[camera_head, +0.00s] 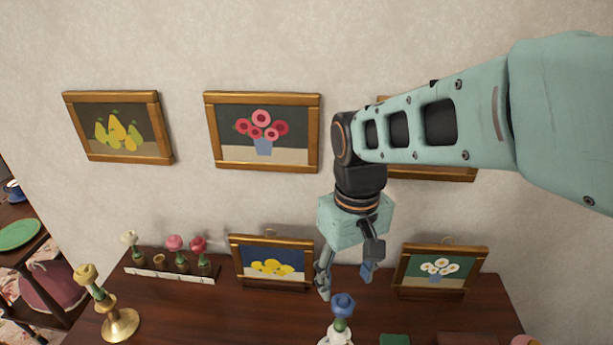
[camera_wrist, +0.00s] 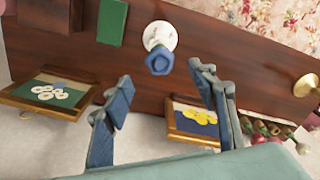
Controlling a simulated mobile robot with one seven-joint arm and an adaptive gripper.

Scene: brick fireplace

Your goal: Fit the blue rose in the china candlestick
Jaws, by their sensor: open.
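The blue rose (camera_head: 343,305) stands upright on its short green stem at the white china candlestick (camera_head: 335,338), near the bottom of the head view. The stem's lower end seems to be in the candlestick's top; the candlestick is partly cut off by the frame edge. My gripper (camera_head: 347,281) points down above the table, just behind and above the rose, open and empty. In the wrist view the blue rose (camera_wrist: 160,62) shows beyond and between the open fingertips, apart from them, with the white candlestick (camera_wrist: 160,35) around its base.
A rack (camera_head: 170,272) holds white, pink and red flowers and has one empty holder. A brass candlestick (camera_head: 121,324) bears a yellow rose (camera_head: 87,275). A lemon picture (camera_head: 270,263) and a white-flower picture (camera_head: 438,268) stand beside my gripper. A green block (camera_head: 395,340) lies right.

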